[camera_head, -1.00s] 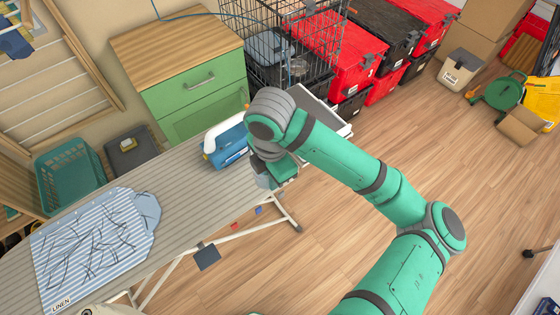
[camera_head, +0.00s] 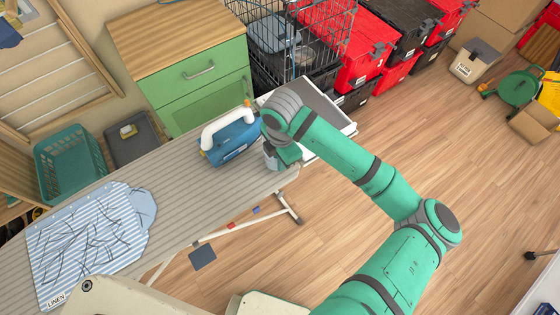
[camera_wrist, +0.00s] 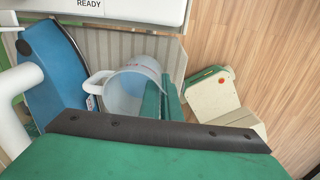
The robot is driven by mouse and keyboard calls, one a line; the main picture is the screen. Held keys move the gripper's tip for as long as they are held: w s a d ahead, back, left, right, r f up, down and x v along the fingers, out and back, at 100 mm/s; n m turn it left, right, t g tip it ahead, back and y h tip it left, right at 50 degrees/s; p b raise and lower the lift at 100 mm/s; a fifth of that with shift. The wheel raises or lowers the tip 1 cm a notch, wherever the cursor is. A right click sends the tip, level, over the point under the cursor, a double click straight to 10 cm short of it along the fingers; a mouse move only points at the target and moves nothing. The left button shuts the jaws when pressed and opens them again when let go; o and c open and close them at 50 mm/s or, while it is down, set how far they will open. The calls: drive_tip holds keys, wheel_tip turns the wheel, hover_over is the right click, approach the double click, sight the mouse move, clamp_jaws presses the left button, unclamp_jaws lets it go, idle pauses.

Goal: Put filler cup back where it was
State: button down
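The filler cup (camera_wrist: 128,92) is a translucent whitish cup with a handle on its left, seen from above in the wrist view. In the head view, the cup (camera_head: 270,158) shows partly below my gripper (camera_head: 287,154), near the right end of the ironing board (camera_head: 190,170). My gripper's green fingers (camera_wrist: 161,100) are close together at the cup's right wall in the wrist view, shut on it. The cup looks upright. Whether its base touches the board cannot be told. The blue steam iron (camera_head: 235,138) with a white handle stands just left of the cup.
A grey tray with a white rim (camera_head: 340,140) is at the board's far end; a white edge marked READY (camera_wrist: 90,5) is close to the cup. A striped shirt (camera_head: 85,240) lies on the board's left. A wire cage (camera_head: 300,30) and green cabinet (camera_head: 200,85) stand behind.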

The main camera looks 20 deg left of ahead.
drive_tip(key=shift+f, duration=0.6)
drive_tip(key=shift+s+f, duration=0.1)
drive_tip(key=shift+s, duration=0.2)
drive_tip(key=c, duration=2)
unclamp_jaws()
drive_tip(key=shift+f, duration=0.15)
wheel_tip(320, 180, up, 12)
drive_tip(key=shift+r, duration=0.2)
drive_tip(key=shift+d, duration=0.1)
